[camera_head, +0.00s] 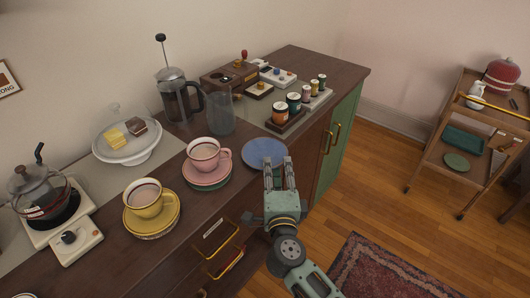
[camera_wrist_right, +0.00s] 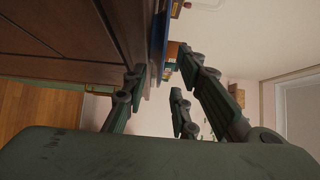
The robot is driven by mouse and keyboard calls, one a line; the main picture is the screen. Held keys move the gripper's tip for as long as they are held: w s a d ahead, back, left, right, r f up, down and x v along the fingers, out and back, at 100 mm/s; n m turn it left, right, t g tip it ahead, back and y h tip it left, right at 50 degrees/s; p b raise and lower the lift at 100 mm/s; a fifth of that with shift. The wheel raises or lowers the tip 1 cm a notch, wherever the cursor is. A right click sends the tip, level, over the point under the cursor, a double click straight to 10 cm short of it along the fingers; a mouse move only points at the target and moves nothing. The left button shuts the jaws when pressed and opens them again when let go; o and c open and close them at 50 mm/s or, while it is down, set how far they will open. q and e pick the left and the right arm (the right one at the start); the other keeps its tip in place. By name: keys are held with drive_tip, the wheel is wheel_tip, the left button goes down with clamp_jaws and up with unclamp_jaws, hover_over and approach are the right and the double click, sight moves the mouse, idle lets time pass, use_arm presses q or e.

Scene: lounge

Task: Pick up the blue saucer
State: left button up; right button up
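The blue saucer (camera_head: 264,151) lies flat near the front edge of the dark sideboard, to the right of the pink cup. My right gripper (camera_head: 278,167) is at its near edge, with its fingertips overlapping the rim in the head view. In the right wrist view the saucer shows edge-on as a thin blue strip (camera_wrist_right: 159,45) ahead of the fingers. The fingers of my right gripper (camera_wrist_right: 162,84) are spread apart, with nothing clamped between them. I cannot tell if a fingertip touches the rim. My left gripper is not in view.
A pink cup (camera_head: 206,153) and a yellow cup (camera_head: 147,198) stand on saucers to the left. A glass (camera_head: 221,115) and French press (camera_head: 178,98) stand behind. Several jars (camera_head: 293,104) stand on trays to the right.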

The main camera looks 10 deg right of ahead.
drive_tip(key=shift+w+d, duration=0.1)
drive_tip(key=shift+w, duration=0.45)
clamp_jaws()
